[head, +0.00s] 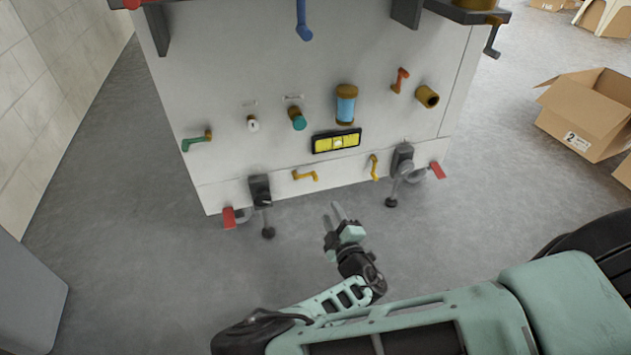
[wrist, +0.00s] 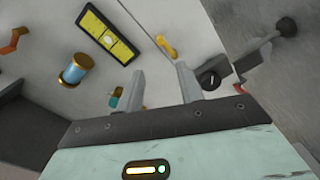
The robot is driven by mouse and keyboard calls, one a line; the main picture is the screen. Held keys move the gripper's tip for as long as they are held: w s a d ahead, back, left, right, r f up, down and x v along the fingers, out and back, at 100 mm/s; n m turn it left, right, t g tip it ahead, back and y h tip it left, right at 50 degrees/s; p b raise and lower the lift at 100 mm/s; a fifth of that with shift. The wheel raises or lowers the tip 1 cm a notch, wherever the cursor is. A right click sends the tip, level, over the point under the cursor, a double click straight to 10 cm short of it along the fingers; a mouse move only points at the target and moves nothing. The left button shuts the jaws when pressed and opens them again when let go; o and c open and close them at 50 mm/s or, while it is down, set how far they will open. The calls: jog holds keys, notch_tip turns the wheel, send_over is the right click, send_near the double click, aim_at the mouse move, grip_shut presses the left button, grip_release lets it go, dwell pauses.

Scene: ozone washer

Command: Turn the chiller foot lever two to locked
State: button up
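Two red foot levers sit low on the pale machine: a left one (head: 229,217) and a right one (head: 437,170), each beside a dark caster bracket. The frames do not show which is lever two, and I cannot read either lock position. My gripper (head: 332,213) is open and empty in front of the machine's lower edge, between the two casters. Its spread fingers (wrist: 161,83) also show in the wrist view, with a yellow handle (wrist: 166,46) beyond them and a caster bracket (wrist: 216,75) to their right.
Yellow handles (head: 305,175) (head: 375,168) stick out between the casters, below a yellow level (head: 336,141). Black feet (head: 268,233) (head: 391,202) stand near the casters. A cardboard box (head: 585,115) lies right. Floor left of the machine is clear.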

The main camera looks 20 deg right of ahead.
aim_at(317, 180)
jog(key=shift+w+b, duration=2.95)
jog(key=shift+w, duration=4.85)
grip_shut()
